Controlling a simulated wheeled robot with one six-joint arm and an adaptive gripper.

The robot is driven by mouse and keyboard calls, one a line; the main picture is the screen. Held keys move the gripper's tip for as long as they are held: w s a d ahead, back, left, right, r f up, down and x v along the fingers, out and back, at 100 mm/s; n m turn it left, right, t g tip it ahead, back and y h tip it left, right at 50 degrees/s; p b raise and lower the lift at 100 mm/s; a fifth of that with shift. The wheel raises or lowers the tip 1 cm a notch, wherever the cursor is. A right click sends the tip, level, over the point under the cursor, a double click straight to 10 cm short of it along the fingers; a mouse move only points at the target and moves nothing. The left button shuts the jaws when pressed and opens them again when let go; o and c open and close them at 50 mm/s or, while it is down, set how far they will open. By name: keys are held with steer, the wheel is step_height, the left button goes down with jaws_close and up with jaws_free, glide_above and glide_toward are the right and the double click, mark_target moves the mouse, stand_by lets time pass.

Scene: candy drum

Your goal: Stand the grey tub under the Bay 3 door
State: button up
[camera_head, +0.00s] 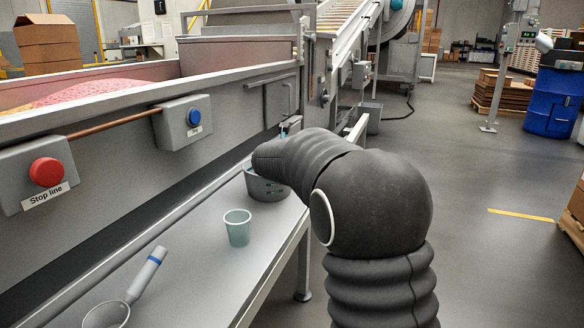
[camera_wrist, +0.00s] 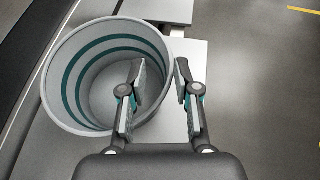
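The grey tub (camera_head: 268,188) stands on the metal shelf (camera_head: 190,272) along the machine, partly hidden behind my arm. In the wrist view, the tub (camera_wrist: 62,75) is empty, with teal bands inside. My gripper (camera_wrist: 160,75) is at the tub's right rim, with one finger over the inside and the other outside. The fingers are apart, with the rim between them; no grip on it shows. In the head view my arm hides the gripper. No readable Bay 3 label shows; a framed panel (camera_head: 283,98) is on the machine wall above the tub.
A pale green cup (camera_head: 237,228) stands on the shelf in front of the tub. A scoop (camera_head: 145,275) lies nearer. A red button (camera_head: 47,172) marked "Stop line" and a blue button (camera_head: 194,117) are on the machine wall. The floor at right is mostly clear.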

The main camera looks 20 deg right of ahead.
steer(key=v, duration=0.9)
steer(key=s+d+f+m+g+y, duration=0.1)
steer(key=s+f+m+g, duration=0.1)
steer(key=s+m, duration=1)
steer(key=s+d+f+m+g+y, duration=0.1)
steer(key=s+f+m, duration=0.4)
steer(key=s+m, duration=0.7)
steer(key=s+g+y, duration=0.1)
steer(key=s+g, duration=0.1)
steer(key=s, duration=0.7)
steer(key=shift+s+m, duration=0.2)
steer(key=shift+m, duration=0.2)
steer(key=s+a+f+m, duration=0.1)
steer(key=s+m, duration=0.1)
steer(key=s+a+f+m+y, duration=0.1)
steer(key=s+m, duration=0.1)
steer(key=s+a+f+m+g+y, duration=0.1)
steer(key=s+f+m, duration=0.1)
steer(key=s, duration=0.1)
steer(key=shift+s, duration=0.25)
